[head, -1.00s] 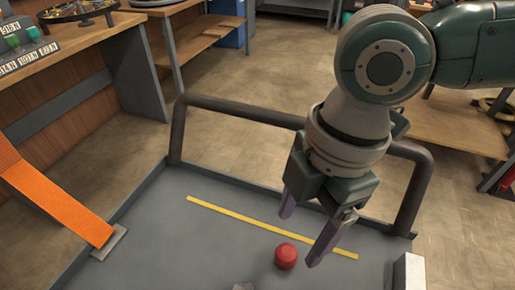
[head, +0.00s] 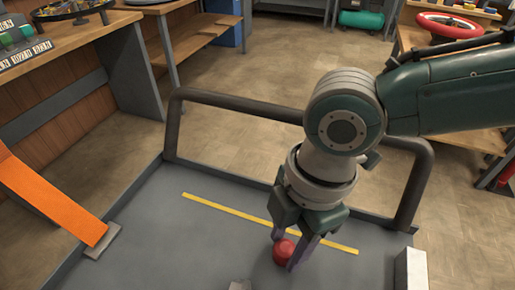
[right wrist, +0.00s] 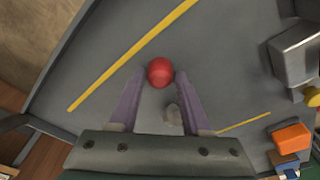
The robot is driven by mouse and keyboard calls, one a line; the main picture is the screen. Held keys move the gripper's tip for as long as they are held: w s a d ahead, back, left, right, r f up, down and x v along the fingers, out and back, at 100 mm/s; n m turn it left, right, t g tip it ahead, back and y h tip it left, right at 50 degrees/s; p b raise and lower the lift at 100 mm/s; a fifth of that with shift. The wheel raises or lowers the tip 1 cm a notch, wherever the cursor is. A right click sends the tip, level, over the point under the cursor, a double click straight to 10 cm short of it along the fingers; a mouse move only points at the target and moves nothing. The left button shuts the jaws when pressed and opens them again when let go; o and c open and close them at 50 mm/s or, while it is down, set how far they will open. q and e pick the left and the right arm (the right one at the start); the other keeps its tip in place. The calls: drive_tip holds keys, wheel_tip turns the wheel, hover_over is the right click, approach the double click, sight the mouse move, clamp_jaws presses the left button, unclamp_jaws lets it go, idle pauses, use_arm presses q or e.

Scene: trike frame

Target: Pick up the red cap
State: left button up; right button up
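The red cap (head: 283,252) sits on the grey tray bed (head: 200,245), in front of the yellow strip. In the right wrist view the red cap (right wrist: 160,72) lies between the tips of my right gripper (right wrist: 160,78), with a finger at each side. The head view shows my right gripper (head: 285,256) pointing down over the cap, one finger partly in front of it. The fingers look open, with only narrow gaps beside the cap; I see no clear grip. My left gripper is not in view.
A yellow strip (head: 270,224) crosses the bed behind the cap. A dark tube rail (head: 240,104) rises at the bed's far edge. A white block (head: 410,268) stands at right. An orange ramp (head: 45,198) is at left. The right wrist view shows an orange block (right wrist: 291,137).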

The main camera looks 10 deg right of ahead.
clamp_jaws()
idle(0.3)
